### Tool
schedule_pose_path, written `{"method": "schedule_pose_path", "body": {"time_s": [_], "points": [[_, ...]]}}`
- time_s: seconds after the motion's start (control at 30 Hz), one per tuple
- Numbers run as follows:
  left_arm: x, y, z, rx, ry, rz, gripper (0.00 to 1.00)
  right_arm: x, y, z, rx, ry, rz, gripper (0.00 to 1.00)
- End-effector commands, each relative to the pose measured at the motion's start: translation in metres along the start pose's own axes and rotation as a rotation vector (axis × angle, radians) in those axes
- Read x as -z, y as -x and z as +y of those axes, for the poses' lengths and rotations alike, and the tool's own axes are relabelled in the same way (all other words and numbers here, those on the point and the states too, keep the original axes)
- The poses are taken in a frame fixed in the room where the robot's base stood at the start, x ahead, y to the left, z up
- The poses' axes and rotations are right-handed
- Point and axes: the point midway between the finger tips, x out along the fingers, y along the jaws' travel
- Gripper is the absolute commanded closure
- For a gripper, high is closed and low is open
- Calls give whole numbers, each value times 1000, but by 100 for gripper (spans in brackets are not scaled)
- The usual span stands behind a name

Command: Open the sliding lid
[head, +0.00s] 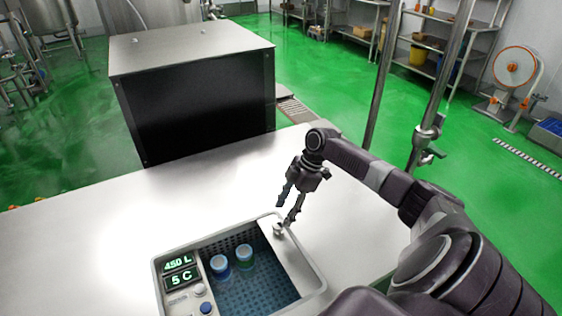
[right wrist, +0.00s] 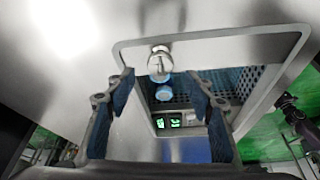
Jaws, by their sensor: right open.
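The sliding lid (head: 300,262) is a plain metal panel covering the right end of a rounded rectangular tank opening (head: 157,268). A round metal knob (head: 279,229) stands on the lid near its far end. The rest of the opening is uncovered, showing a blue perforated interior. My right gripper (head: 286,207) is open and empty, pointing down just above and beside the knob. In the right wrist view the knob (right wrist: 160,64) appears beyond and between the open fingers (right wrist: 165,92); no contact is visible. My left gripper is not in view.
Two blue-topped containers (head: 245,254) stand inside the tank. A big dark-fronted metal box (head: 200,100) stands behind. The metal counter (head: 100,225) is mostly clear.

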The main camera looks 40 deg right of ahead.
Motion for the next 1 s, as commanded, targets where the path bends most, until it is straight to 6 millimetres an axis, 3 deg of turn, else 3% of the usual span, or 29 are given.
{"method": "schedule_pose_path", "body": {"time_s": [0.2,0.4,1.0], "points": [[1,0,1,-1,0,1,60,-1,47,1,-3,0,-2,51],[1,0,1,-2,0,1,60,0,72,0,0,0,-1,51],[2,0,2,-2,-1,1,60,0,79,0,0,0,0,51]]}}
